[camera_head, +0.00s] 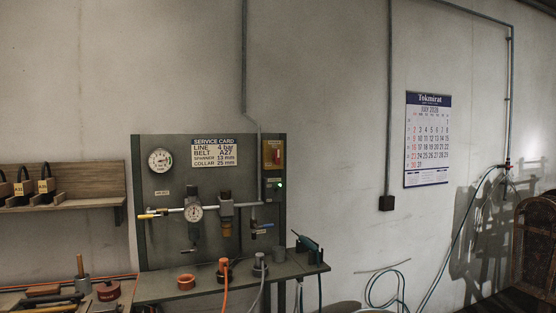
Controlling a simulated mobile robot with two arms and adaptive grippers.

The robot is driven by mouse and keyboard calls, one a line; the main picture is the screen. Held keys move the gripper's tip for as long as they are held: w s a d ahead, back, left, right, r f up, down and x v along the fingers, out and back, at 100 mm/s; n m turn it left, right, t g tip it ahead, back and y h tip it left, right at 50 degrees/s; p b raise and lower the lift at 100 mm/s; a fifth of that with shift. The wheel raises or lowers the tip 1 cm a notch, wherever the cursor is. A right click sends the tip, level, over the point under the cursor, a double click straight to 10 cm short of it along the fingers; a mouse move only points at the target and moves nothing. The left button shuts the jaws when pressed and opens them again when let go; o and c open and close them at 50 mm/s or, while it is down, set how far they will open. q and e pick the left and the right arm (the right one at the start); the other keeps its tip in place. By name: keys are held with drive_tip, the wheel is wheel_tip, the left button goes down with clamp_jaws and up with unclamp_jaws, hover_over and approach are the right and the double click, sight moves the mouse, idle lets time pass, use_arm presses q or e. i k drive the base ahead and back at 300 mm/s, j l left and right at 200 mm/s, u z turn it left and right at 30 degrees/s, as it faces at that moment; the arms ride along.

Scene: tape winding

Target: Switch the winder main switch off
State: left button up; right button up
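A dark service panel (165,235) stands against the wall behind the bench. At its upper right is a yellow-brown box with a red part (272,153), which looks like a switch. Its handle position is too small to read. Below it is a small dark box with a lit green lamp (278,185). Which of these is the winder main switch I cannot tell. Neither of my grippers shows in the head view.
A bench (215,289) below the panel holds rings, hoses and a teal tool (308,243). A round gauge (160,160) and a service card (214,152) are on the panel. A wooden shelf (100,177) is left, a calendar (427,140) right.

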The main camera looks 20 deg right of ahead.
sight(276, 156)
drive_tip(key=i+z, duration=0.1)
drive_tip(key=z, duration=0.45)
drive_tip(key=i+j+z, duration=0.3)
drive_tip(key=i+j, duration=0.15)
drive_tip(key=i+j+z, duration=0.35)
drive_tip(key=i+j, duration=0.3)
drive_tip(key=j, duration=0.15)
drive_tip(key=i+j, duration=0.2)
drive_tip(key=j, duration=0.05)
